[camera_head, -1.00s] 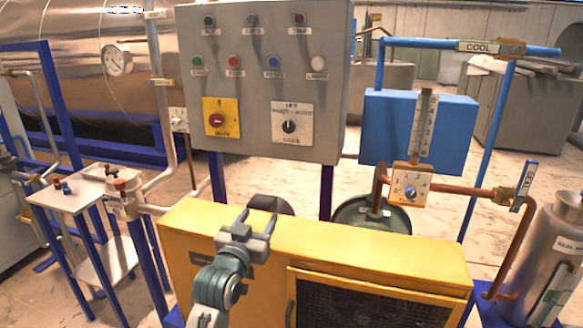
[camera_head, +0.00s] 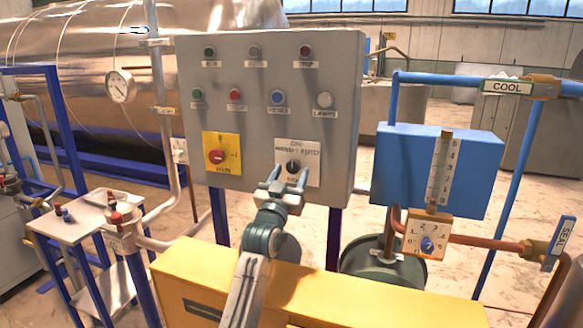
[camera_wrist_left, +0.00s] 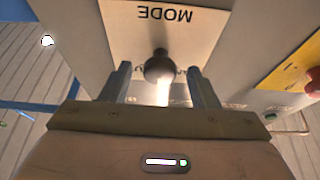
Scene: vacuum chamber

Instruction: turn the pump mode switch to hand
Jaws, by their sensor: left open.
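The pump mode switch (camera_head: 293,166) is a dark round knob on a white plate (camera_head: 312,150) at the lower right of the grey control panel (camera_head: 240,110). The plate reads OFF above and HAND and AUTO at the sides. The knob's exact pointing is hard to tell. My left gripper (camera_head: 289,178) is open just in front of the plate, its fingertips to either side of the knob's lower part. In the left wrist view, the knob (camera_wrist_left: 159,67) shows between the two apart fingers (camera_wrist_left: 160,84), with a gap on each side. My right gripper is not in view.
A yellow plate with a red main switch (camera_head: 216,157) is left of the mode plate. Lamps and buttons (camera_head: 278,97) sit above. A yellow cabinet (camera_head: 330,297) stands below the panel. A blue box (camera_head: 410,165) with a flow gauge (camera_head: 439,170) is at the right.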

